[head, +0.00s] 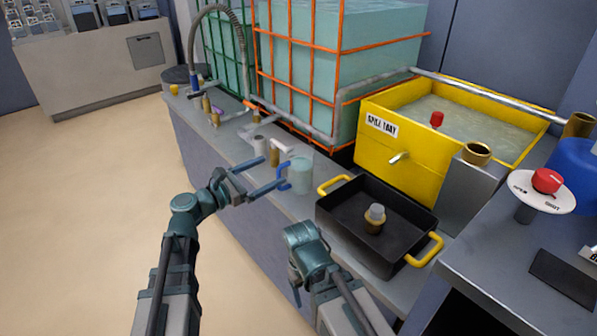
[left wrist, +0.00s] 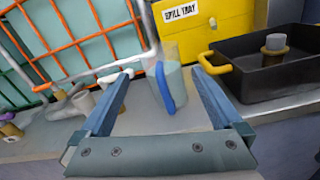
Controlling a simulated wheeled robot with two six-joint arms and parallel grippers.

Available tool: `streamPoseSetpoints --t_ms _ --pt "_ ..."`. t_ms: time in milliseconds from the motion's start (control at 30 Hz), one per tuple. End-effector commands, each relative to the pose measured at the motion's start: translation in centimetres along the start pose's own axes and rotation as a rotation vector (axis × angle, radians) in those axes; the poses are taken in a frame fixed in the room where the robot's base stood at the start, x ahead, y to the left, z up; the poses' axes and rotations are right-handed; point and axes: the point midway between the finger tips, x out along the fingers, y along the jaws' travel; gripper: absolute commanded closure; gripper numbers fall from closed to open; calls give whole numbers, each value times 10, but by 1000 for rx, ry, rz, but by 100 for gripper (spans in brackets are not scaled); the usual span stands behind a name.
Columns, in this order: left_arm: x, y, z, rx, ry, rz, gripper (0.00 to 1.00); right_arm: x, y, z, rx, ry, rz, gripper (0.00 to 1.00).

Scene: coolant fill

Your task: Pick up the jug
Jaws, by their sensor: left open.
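The jug (head: 301,174) is a pale, see-through vessel with a blue handle. It stands upright on the grey bench, left of the black tray. My left gripper (head: 270,174) is open and level, its two fingers pointing at the handle side of the jug. In the left wrist view the jug (left wrist: 178,82) stands just beyond and between the fingertips, its blue handle facing the gripper. No hold on it shows. My right arm shows low in the head view, but its fingers do not.
A black tray (head: 340,212) with yellow handles holds a small capped fitting (head: 375,217). A yellow spill tray (head: 412,152) stands behind. A caged tank (head: 310,75) and several small fittings are behind and left of the jug. The floor at left is clear.

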Motion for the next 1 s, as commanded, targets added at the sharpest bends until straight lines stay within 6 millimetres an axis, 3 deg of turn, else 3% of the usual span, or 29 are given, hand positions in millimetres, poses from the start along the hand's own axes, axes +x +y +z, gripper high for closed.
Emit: streamPoseSetpoints --t_ms 133,533,833,1000 --pt "19 1 0 0 0 -1 0 0 0 0 0 0 0 26" --pt "31 1 -4 1 0 -1 0 3 0 0 -1 0 0 26" --pt "72 2 -10 1 0 -2 0 9 -1 -1 -2 1 -1 26" --pt "77 2 -10 1 1 1 0 9 -1 -1 -2 1 -1 26"
